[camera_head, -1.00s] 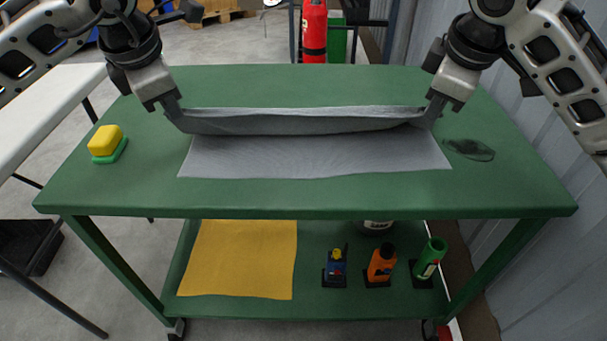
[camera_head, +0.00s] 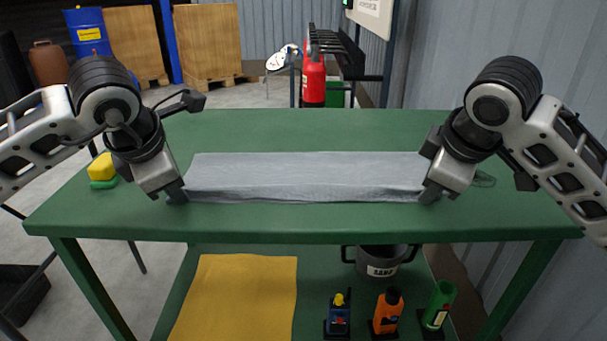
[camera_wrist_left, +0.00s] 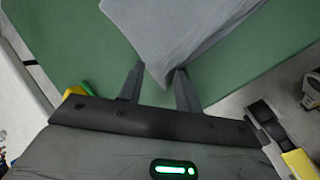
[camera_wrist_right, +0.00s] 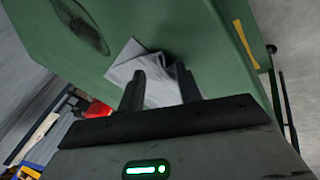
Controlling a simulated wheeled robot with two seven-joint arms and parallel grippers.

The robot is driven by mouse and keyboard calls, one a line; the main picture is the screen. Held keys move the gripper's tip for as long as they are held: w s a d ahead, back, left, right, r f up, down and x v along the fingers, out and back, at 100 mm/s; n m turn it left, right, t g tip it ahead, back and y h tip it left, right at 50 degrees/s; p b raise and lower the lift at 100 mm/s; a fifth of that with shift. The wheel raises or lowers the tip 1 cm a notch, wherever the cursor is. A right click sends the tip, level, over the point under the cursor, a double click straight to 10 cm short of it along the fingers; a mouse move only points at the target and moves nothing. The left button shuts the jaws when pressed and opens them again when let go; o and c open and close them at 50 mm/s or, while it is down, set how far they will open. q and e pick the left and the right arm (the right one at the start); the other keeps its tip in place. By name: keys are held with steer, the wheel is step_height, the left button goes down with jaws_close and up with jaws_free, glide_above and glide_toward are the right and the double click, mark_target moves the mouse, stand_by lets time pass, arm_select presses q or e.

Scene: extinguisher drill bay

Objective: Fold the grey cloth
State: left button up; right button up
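The grey cloth (camera_head: 305,175) lies on the green table (camera_head: 310,128) as a long, narrow folded strip, with its fold line hidden from me. My left gripper (camera_head: 177,194) is at the strip's near left corner. In the left wrist view its fingers (camera_wrist_left: 158,75) stand apart, with the cloth corner (camera_wrist_left: 165,50) between the tips. My right gripper (camera_head: 430,194) is at the near right corner. In the right wrist view its fingers (camera_wrist_right: 160,75) are also apart, with the cloth's end (camera_wrist_right: 158,90) between them.
A yellow and green sponge (camera_head: 102,170) sits left of my left gripper. A dark oval mark (camera_head: 484,179) is on the table at the right, partly behind my right arm. The lower shelf holds a yellow cloth (camera_head: 238,300), several bottles and a sand bucket (camera_head: 382,262). The table behind the strip is clear.

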stand_by(0.3)
arm_select(q)
steer(key=shift+s+r, duration=0.1)
arm_select(e)
steer(key=shift+s+r, duration=0.1)
arm_select(q)
steer(key=v, duration=0.3)
steer(key=shift+r, duration=0.4)
arm_select(e)
steer(key=v, duration=0.3)
steer(key=shift+r, duration=0.4)
arm_select(q)
steer(key=s+v, duration=0.1)
steer(key=v, duration=0.6)
steer(key=shift+f, duration=0.35)
arm_select(e)
steer(key=s+v, duration=0.1)
steer(key=v, duration=0.6)
steer(key=shift+f, duration=0.35)
